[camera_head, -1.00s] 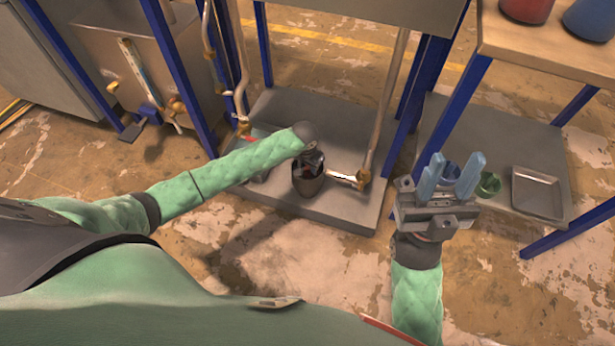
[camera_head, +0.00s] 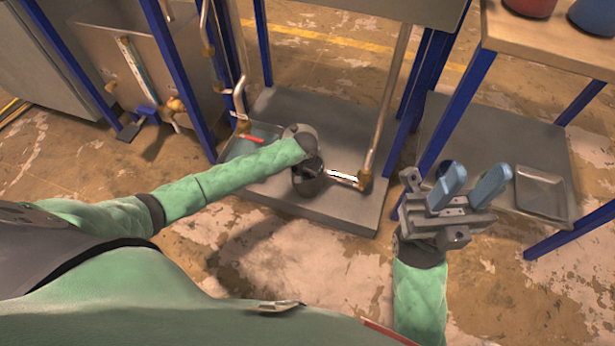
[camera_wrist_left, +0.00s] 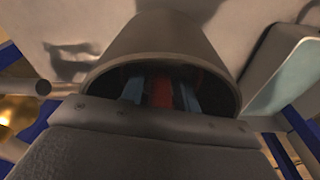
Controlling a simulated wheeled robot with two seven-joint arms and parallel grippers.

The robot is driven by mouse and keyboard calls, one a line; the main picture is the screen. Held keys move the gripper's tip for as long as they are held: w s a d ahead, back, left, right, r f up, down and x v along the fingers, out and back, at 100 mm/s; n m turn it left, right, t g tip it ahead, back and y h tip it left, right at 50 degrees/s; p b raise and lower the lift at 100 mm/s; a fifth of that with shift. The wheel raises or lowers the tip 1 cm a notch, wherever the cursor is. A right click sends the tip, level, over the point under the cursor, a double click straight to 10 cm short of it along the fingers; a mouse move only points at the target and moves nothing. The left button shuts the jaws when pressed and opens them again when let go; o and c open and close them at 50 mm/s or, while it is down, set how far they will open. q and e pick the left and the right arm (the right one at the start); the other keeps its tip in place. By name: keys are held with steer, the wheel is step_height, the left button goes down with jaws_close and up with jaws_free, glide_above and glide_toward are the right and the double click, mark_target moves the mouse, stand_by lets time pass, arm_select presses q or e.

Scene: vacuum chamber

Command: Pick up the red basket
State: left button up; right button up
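A dark grey pot (camera_head: 308,182) stands on the low grey platform in the head view, partly covered by my left wrist. In the left wrist view the pot (camera_wrist_left: 165,40) is seen close up, and the blue fingers of my left gripper (camera_wrist_left: 160,94) reach into its mouth. A red part (camera_wrist_left: 160,88), perhaps the red basket, shows between the fingers; its shape is mostly hidden. Whether the fingers press on it cannot be told. My right gripper (camera_head: 477,178) has its two blue fingers apart, empty, above the floor at the right.
The grey platform (camera_head: 345,205) carries pipes and a shallow tray (camera_head: 232,150) with a red item at its left. Blue posts (camera_head: 415,95) rise around it. A wooden table (camera_head: 550,50) at the right holds a red container (camera_head: 530,6) and a blue one (camera_head: 594,16).

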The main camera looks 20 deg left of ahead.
arm_select(q)
jaws_close()
steer(key=shift+r, duration=0.1)
